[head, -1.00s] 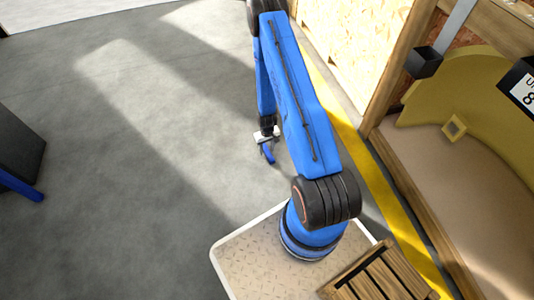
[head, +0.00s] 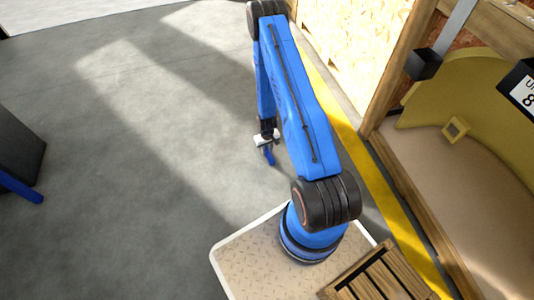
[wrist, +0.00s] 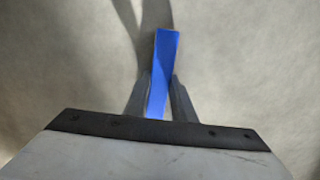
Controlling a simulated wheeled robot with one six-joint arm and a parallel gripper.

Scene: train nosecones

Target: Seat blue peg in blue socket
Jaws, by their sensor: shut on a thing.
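My gripper (wrist: 159,98) is shut on the blue peg (wrist: 165,60). In the wrist view the peg stands out between the two dark fingers and leans slightly to the right. In the head view the peg (head: 269,156) hangs below my gripper (head: 267,143), over the grey floor left of my arm. The peg's lower part is partly hidden by the fingers in the wrist view. No blue socket is clearly recognisable in either view.
A dark box (head: 18,150) with a blue bar (head: 20,187) is at the left edge. A wooden crate (head: 470,180) with a yellow curved part (head: 465,95) stands at the right. A slatted wooden box (head: 375,275) is at the bottom. The floor (head: 150,190) between is clear.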

